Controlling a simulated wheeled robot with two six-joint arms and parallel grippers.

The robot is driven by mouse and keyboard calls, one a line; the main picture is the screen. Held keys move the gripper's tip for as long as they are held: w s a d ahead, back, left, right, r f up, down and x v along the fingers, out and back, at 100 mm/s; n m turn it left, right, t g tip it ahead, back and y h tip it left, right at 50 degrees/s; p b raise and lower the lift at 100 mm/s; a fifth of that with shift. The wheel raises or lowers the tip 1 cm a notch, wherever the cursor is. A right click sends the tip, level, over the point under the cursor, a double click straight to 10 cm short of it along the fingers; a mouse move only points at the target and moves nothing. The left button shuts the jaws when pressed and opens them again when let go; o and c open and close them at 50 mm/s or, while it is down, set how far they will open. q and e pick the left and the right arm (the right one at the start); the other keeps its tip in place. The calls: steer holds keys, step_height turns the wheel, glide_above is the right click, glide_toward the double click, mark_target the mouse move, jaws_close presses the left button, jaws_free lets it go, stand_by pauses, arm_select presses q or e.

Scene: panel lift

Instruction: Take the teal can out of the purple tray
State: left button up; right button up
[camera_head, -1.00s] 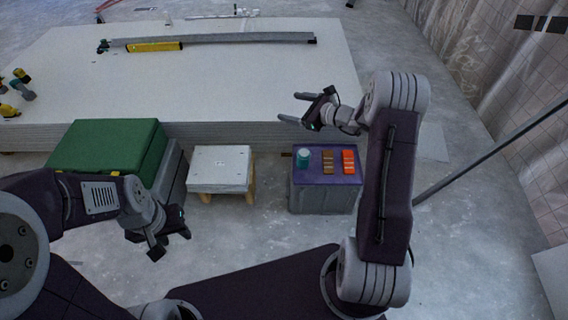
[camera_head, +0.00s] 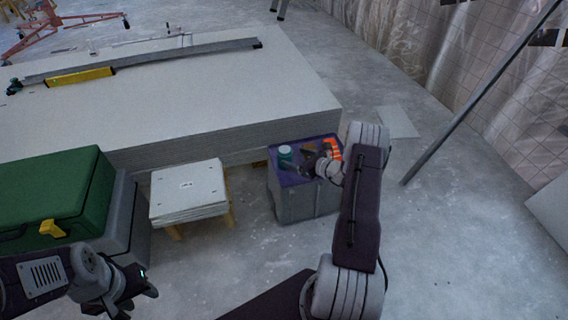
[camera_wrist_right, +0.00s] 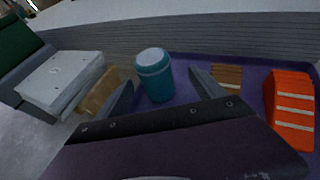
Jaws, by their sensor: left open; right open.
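The teal can (camera_head: 285,154) stands upright on the purple tray (camera_head: 283,178), near its left end. In the right wrist view the can (camera_wrist_right: 154,76) shows a pale lid and stands just beyond and between the fingers of my right gripper (camera_wrist_right: 162,92). The tray also shows in that view (camera_wrist_right: 247,75). In the head view my right gripper (camera_head: 298,164) is over the tray, close to the can; it is open and empty. My left gripper (camera_head: 138,297) is open and empty at the lower left, far from the tray.
An orange item (camera_wrist_right: 292,110) and a brown item (camera_wrist_right: 227,77) lie on the tray right of the can. A white-topped stool (camera_head: 188,190) and a green case (camera_head: 50,195) stand to the left. A large panel stack (camera_head: 190,100) lies behind. Floor in front is clear.

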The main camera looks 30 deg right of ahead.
mark_target(291, 157)
steer(key=b+x, duration=0.3)
steer(key=shift+w+a+f, duration=0.1)
steer(key=shift+f, duration=0.2)
steer(key=shift+w+a, duration=0.1)
steer(key=shift+w, duration=0.3)
steer(key=b+x, duration=0.4)
steer(key=shift+s+a+f+b, duration=0.1)
steer(key=shift+a+f+b, duration=0.2)
steer(key=shift+a, duration=0.15)
steer(key=shift+w+r, duration=0.1)
steer(key=shift+w, duration=0.25)
steer(key=shift+r, duration=0.15)
steer(key=c, duration=1.7)
